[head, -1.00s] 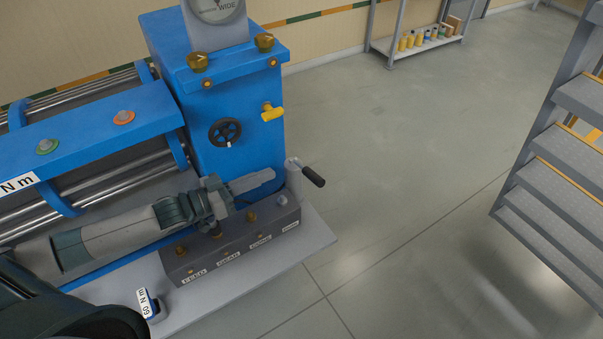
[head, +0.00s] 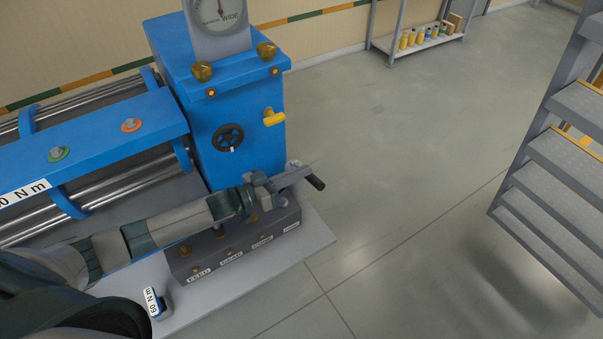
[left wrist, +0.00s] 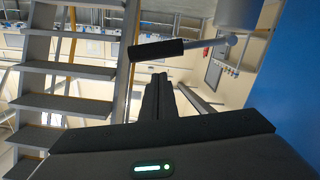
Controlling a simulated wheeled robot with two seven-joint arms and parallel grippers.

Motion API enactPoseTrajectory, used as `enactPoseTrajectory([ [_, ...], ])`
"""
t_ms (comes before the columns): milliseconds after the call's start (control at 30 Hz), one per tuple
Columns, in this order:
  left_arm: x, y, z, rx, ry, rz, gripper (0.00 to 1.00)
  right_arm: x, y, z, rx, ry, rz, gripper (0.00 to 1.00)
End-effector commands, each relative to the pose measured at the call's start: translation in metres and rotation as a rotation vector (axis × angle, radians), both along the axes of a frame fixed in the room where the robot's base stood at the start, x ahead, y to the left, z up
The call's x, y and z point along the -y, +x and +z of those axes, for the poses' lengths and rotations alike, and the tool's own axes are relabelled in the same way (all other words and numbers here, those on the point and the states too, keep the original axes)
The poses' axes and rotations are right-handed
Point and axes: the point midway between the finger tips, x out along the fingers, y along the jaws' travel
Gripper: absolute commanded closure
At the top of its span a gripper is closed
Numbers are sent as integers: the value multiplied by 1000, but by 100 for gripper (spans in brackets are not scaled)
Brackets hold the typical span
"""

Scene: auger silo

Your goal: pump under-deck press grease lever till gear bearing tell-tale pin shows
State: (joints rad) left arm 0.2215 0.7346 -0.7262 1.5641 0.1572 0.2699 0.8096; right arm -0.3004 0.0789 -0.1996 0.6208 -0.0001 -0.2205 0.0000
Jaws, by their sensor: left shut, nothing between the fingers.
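The grease lever has a black handle (head: 316,183) at the right end of a grey bearing block (head: 240,246). The block carries a row of brass fittings above small labels, one reading FEED or similar. The tell-tale pin cannot be told apart at this size. My left gripper (head: 302,172) is shut and empty, its fingers by the lever and covering part of its rod. In the left wrist view the lever handle (left wrist: 157,50) lies across, just beyond the shut fingertips (left wrist: 159,78); contact cannot be told. My right gripper is not in view.
Grey steps (head: 560,180) rise at right; the floor between is clear.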

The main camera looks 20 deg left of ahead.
Motion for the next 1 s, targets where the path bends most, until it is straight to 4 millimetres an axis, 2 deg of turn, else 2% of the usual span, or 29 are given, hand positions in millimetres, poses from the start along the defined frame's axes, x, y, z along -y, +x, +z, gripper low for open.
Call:
enactPoseTrajectory([
  [200,5,0,-14,0,-1,1,100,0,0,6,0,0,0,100],
  [767,6,0,-19,1,-1,0,100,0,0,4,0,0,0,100],
  [1000,9,-3,-28,1,-1,0,100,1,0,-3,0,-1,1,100],
])
